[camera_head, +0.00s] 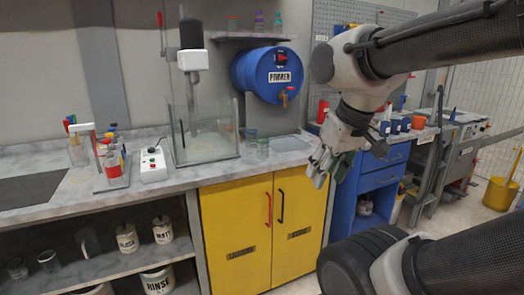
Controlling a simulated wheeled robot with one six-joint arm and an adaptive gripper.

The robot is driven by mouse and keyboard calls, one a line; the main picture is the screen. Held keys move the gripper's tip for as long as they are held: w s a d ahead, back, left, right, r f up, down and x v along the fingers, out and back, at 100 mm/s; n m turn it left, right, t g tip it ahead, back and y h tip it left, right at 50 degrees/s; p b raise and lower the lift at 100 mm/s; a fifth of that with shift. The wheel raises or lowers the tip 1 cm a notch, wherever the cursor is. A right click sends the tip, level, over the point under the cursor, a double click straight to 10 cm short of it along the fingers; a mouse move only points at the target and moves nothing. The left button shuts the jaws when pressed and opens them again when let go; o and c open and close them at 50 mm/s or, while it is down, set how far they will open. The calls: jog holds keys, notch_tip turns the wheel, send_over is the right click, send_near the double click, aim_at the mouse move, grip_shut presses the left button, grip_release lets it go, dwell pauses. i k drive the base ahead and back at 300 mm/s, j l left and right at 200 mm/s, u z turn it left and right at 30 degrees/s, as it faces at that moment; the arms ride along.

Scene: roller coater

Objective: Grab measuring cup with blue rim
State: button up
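Two small clear cups stand on the grey counter (190,178), right of the glass-walled mixer. The rear cup (251,134) has a darker, bluish rim. The front cup (262,147) looks greenish. They are too small in view to be sure which is the measuring cup with the blue rim. My gripper (329,178) hangs to the right of both cups, in front of the counter's right end, with its fingers pointing down. Its fingers look apart, with nothing seen between them. It is clear of the cups.
The glass-walled mixer (205,135) stands left of the cups. A blue primer barrel (267,72) with a tap hangs above them. A shallow tray (288,143) lies to their right. Yellow cabinet doors (235,230) are below. Jars (127,238) and glass cups (48,261) stand on the lower left shelf.

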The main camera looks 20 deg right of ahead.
aim_at(251, 134)
jog(key=i+l, duration=0.2)
jog(key=i, duration=0.25)
jog(key=i+l, duration=0.15)
jog(key=i, duration=0.25)
jog(key=i+l, duration=0.2)
jog(key=i, duration=0.25)
jog(key=i+l, duration=0.15)
jog(key=i, duration=0.25)
